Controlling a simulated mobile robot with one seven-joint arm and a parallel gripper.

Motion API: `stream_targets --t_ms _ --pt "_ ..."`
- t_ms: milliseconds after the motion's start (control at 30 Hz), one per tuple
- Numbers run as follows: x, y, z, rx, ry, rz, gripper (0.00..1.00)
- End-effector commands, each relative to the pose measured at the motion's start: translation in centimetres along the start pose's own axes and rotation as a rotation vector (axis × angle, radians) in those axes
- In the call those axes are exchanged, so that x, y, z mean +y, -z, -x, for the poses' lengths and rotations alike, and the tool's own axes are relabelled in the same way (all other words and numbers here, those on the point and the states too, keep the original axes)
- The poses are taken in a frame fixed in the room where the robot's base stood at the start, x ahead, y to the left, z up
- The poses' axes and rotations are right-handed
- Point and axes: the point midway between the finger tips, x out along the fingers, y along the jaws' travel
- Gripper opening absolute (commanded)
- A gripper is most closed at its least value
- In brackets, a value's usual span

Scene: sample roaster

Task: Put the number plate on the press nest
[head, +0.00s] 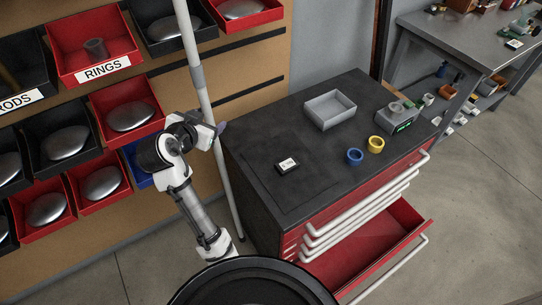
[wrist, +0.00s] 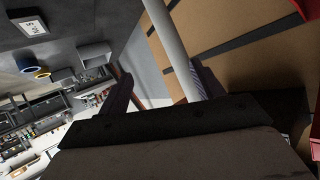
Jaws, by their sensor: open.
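A small dark block with a white printed face (head: 287,164), which looks like the number plate, lies flat on the black cabinet top. It also shows in the wrist view (wrist: 32,26) at the upper left, its print too small to read surely. I cannot tell which thing is the press nest; a grey device with a round top and green display (head: 398,118) stands at the cabinet's right. My gripper (head: 220,128) is left of the cabinet, beside the pole, apart from the plate. In the wrist view my gripper (wrist: 160,82) is open, with nothing held between its fingers.
A grey tray (head: 330,109), a blue ring (head: 355,156) and a yellow ring (head: 376,144) are on the cabinet. A pale upright pole (head: 198,85) stands close to my gripper. A red drawer (head: 375,255) hangs open. Bins line the left wall.

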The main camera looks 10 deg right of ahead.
Motion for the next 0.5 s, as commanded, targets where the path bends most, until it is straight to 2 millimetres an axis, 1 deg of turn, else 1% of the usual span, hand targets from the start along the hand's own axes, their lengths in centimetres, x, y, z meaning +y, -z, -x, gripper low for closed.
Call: stream_targets --t_ms 33,100,200,300,400,500 --pt "3.3 -0.8 -1.1 -0.051 -0.129 -0.040 0.66" --pt "7.2 -2.1 -1.9 -0.107 -0.285 -0.096 0.66" --pt "11.4 -3.6 -2.0 -0.162 -0.465 -0.166 0.66" --pt "14.1 -4.7 -1.8 -0.194 -0.584 -0.214 0.66" --pt "15.5 -5.4 -1.9 -0.209 -0.640 -0.237 0.66" --pt "16.6 -6.0 -2.9 -0.212 -0.656 -0.244 0.66"
